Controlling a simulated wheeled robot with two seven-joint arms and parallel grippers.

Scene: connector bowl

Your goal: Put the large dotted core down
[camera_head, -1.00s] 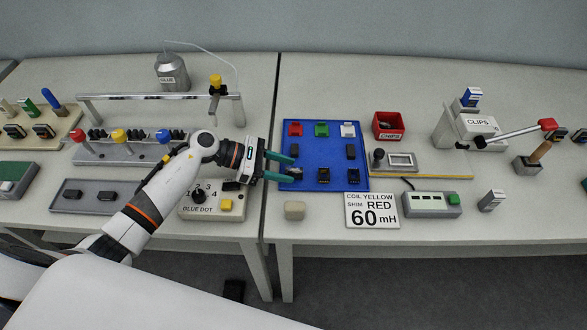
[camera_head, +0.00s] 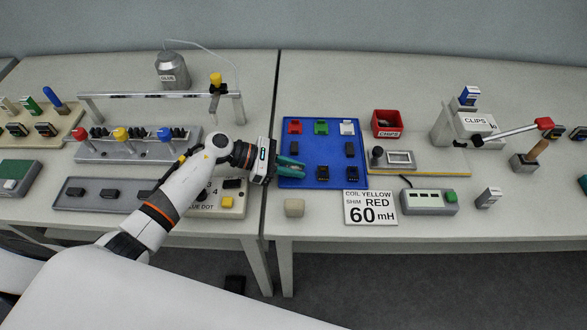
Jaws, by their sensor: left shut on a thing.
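My left gripper (camera_head: 291,169) is over the left part of the blue tray (camera_head: 320,184), its green fingers pointing right. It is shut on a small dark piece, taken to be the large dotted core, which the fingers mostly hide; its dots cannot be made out. I cannot tell whether the piece touches the tray. Other dark cores stand in the tray: one at front middle (camera_head: 322,173), one at front right (camera_head: 352,172) and one behind that (camera_head: 350,150). My right gripper is not in view.
Red (camera_head: 294,126), green (camera_head: 321,128) and white (camera_head: 347,128) pieces line the tray's back. A beige block (camera_head: 294,208) and a sign (camera_head: 370,207) stand in front. The grey tray (camera_head: 88,204) holds several dark cores. The glue dot box (camera_head: 233,208) is under my left arm.

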